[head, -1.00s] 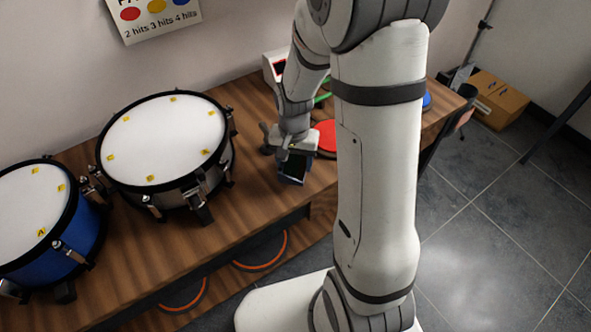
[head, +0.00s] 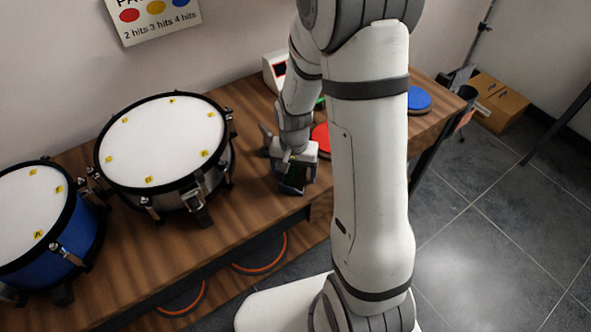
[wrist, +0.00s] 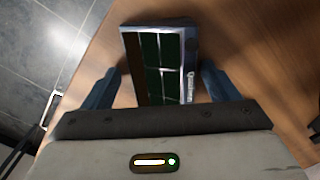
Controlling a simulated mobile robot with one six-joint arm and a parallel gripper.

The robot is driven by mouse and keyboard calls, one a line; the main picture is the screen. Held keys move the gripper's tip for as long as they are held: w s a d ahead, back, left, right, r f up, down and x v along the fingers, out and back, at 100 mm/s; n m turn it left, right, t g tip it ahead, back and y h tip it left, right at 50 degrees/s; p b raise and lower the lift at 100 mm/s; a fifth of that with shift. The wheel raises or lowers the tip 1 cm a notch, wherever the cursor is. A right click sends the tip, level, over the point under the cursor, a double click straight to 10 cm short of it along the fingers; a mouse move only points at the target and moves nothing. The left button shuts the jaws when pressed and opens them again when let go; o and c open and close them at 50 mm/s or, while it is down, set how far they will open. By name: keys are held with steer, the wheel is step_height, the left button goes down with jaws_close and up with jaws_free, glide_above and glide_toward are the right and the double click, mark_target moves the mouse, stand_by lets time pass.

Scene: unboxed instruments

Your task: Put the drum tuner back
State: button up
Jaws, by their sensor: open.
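A dark boxy device with a gridded green-black face and a pale edge label, seemingly the drum tuner (wrist: 163,62), lies between my open fingers in the wrist view. A gap shows between it and each finger of my gripper (wrist: 160,88). In the head view my gripper (head: 295,174) is low over the front edge of the wooden table, right of the large drum. The dark device (head: 293,181) shows below it, partly hidden by the gripper. Whether it rests fully on the table is hard to tell.
The large white-headed drum (head: 160,140) and a blue drum (head: 35,215) stand to the left. A red pad (head: 321,139) lies behind my gripper, partly hidden by my arm. A blue pad (head: 419,99) is at the right, and a white box (head: 274,71) at the back.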

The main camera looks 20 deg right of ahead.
mark_target(294, 173)
step_height(294, 173, up, 12)
steer(key=p, duration=0.2)
steer(key=s+r+n+t, duration=0.2)
steer(key=s+r+n, duration=0.3)
steer(key=s+r, duration=0.4)
steer(key=s, duration=0.4)
steer(key=shift+s+d+r, duration=0.25)
steer(key=shift+s+r, duration=0.05)
steer(key=shift+r, duration=0.05)
steer(key=shift+r, duration=0.1)
step_height(294, 173, up, 8)
steer(key=p, duration=0.7)
steer(key=shift+s+t, duration=0.25)
steer(key=shift+t, duration=0.05)
